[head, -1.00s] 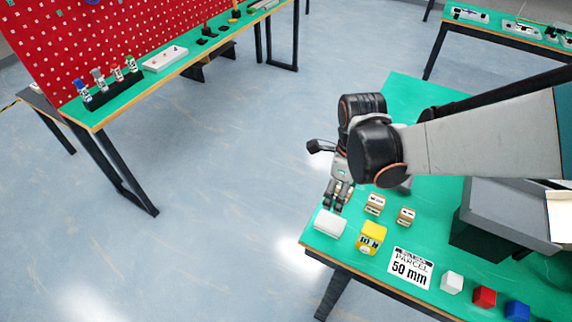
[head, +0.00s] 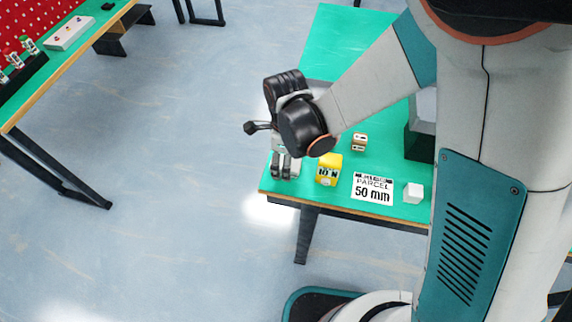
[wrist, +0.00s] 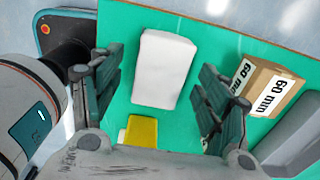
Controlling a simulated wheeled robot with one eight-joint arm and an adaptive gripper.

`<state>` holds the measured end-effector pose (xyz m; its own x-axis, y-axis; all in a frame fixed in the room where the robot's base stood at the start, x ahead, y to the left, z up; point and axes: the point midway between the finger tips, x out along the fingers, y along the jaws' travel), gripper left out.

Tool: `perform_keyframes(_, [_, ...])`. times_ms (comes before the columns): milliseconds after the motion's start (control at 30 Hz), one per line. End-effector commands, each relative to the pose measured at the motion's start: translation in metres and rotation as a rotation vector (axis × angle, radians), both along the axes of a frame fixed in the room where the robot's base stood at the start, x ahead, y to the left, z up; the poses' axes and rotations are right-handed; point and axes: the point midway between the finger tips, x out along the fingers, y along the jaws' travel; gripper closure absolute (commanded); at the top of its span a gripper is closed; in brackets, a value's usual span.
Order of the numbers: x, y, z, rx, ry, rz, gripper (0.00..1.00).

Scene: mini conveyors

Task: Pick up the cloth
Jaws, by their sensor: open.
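The cloth (wrist: 163,68) is a white, folded, rounded-edged pad lying flat on the green tabletop (head: 340,50). In the head view it is mostly hidden behind my fingers at the table's near left corner. My gripper (wrist: 158,75) is open, with one finger on each side of the cloth in the wrist view. Green table shows between the cloth and both fingers. In the head view my gripper (head: 284,172) points down at the cloth. I cannot tell how high the fingertips are.
A yellow cube (head: 328,168) stands right of the cloth, close to my gripper. The table edge is close to the cloth.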

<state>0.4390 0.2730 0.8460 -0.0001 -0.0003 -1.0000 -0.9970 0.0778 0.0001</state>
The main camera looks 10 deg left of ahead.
Motion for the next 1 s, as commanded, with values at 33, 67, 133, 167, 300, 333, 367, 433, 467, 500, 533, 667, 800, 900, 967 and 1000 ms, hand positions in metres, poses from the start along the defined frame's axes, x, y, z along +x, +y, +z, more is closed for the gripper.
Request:
perform_keyframes(33, [0.0005, 0.0003, -0.0096, 0.000, 0.000, 0.000, 0.31])
perform_keyframes(67, [0.0003, 0.0001, -0.0121, 0.000, 0.000, 0.000, 0.31])
perform_keyframes(133, [0.0002, 0.0000, -0.0145, 0.000, 0.000, 0.000, 0.31])
perform_keyframes(167, [0.0002, 0.0000, -0.0145, 0.000, 0.000, 0.000, 0.31])
perform_keyframes(300, [0.0002, -0.0001, -0.0132, 0.000, 0.000, 0.000, 0.31])
perform_keyframes(333, [0.0002, -0.0001, -0.0132, 0.000, 0.000, 0.000, 0.33])
perform_keyframes(367, [0.0002, -0.0001, -0.0131, 0.000, 0.000, 0.000, 0.40])
perform_keyframes(433, [0.0003, -0.0001, -0.0131, 0.000, 0.000, 0.000, 0.56])
perform_keyframes(467, [0.0003, -0.0001, -0.0131, 0.000, 0.000, 0.000, 0.63])
perform_keyframes(500, [0.0003, -0.0001, -0.0131, 0.000, 0.000, 0.000, 0.72])
perform_keyframes(533, [0.0003, -0.0001, -0.0132, 0.000, 0.000, 0.000, 0.78])
perform_keyframes(667, [0.0003, 0.0000, -0.0131, 0.000, 0.000, 0.000, 0.79])
perform_keyframes(800, [0.0004, 0.0000, -0.0131, 0.000, 0.000, 0.000, 0.79])
perform_keyframes(900, [0.0004, 0.0000, -0.0117, 0.000, 0.000, 0.000, 0.79])
perform_keyframes(967, [0.0004, 0.0000, -0.0095, 0.000, 0.000, 0.000, 0.79])
perform_keyframes(1000, [0.0004, -0.0001, -0.0073, 0.000, 0.000, 0.000, 0.79])
